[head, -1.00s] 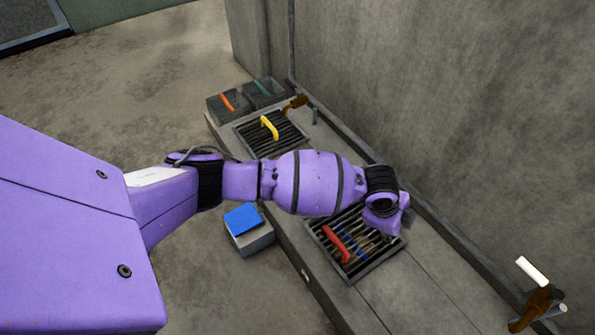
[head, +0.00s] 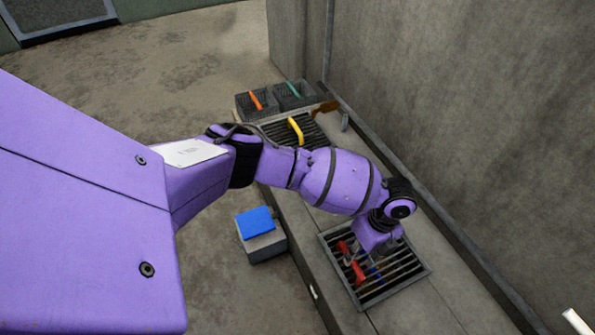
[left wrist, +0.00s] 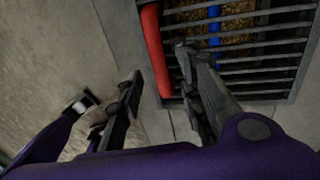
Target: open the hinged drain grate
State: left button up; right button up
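A dark barred drain grate (head: 416,273) with a red bar handle (head: 358,273) lies in the concrete ledge, closed flat. A second barred grate (head: 318,143) with a yellow handle (head: 295,130) lies farther back. My left gripper (head: 349,258) is over the red-handled grate and hides part of the handle. In the left wrist view my open left gripper (left wrist: 159,60) has its fingers apart, one on either side of the red handle (left wrist: 153,48) in the picture. I cannot tell whether they touch it. A blue rod (left wrist: 215,30) shows through the bars. My right gripper is not in view.
A grey block with a blue top (head: 256,220) stands on the floor left of the ledge. Two dark bins (head: 257,103) (head: 295,94) sit at the ledge's far end, near a brown-handled object (head: 326,108). A concrete wall (head: 470,120) rises along the right.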

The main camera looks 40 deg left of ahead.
pick_arm(q)
notch_tip(320, 180, down, 2)
jog(key=shift+s, duration=0.15)
jog(key=shift+c, duration=0.2)
grip_shut()
jog(key=shift+r, duration=0.1)
